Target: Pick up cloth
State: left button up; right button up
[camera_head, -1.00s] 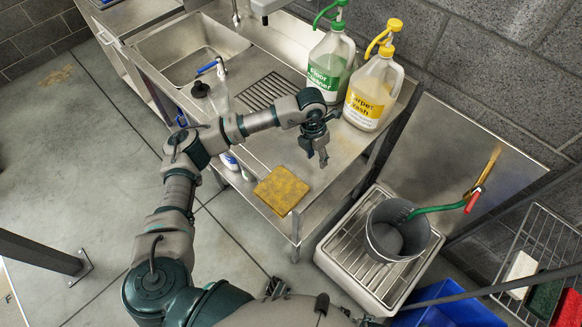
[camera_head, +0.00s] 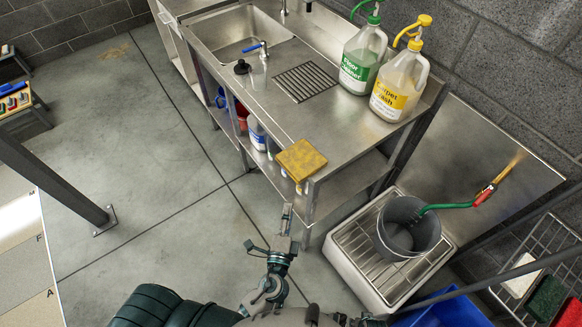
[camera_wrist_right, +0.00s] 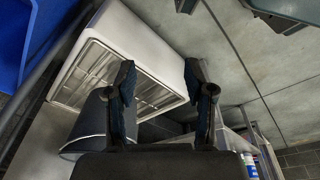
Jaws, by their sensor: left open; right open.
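The yellow cloth (camera_head: 301,160), folded into a flat square, lies at the near corner of the steel sink table (camera_head: 345,140). The cloth is not seen in that view.
A green-labelled jug (camera_head: 364,58) and a yellow-labelled jug (camera_head: 398,86) stand at the table's back. A grey bucket (camera_head: 408,228) sits on a white grated basin (camera_head: 355,262). A dark post (camera_head: 55,185) stands left. Floor between is clear.

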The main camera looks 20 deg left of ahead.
aim_at(290, 175)
pick_arm(q)
jog(key=shift+n+y, duration=0.3)
jog(key=shift+y, duration=0.2)
jog(key=w+a, duration=0.1)
jog(key=w, duration=0.2)
jog(key=w+p, duration=0.1)
jog(key=w, duration=0.3)
jog(key=w+a, duration=0.1)
jog(key=w, duration=0.3)
jog(key=shift+a+f+p, duration=0.3)
jog(key=shift+a+f, duration=0.05)
jog(key=w, duration=0.3)
jog(key=w+a, duration=0.1)
jog(key=w, duration=0.1)
jog(key=shift+f, duration=0.4)
jog(key=shift+w, duration=0.4)
pick_arm(e)
jog(key=f, duration=0.1)
jog(key=s+f, duration=0.1)
jog(key=f, duration=0.1)
jog(key=s+d+f, duration=0.1)
jog(key=shift+s+f, duration=0.2)
jog(key=shift+s, duration=0.05)
pick_arm(q)
jog(key=shift+s, duration=0.1)
jog(key=shift+c, duration=0.2)
pick_arm(e)
jog(key=shift+a, duration=0.1)
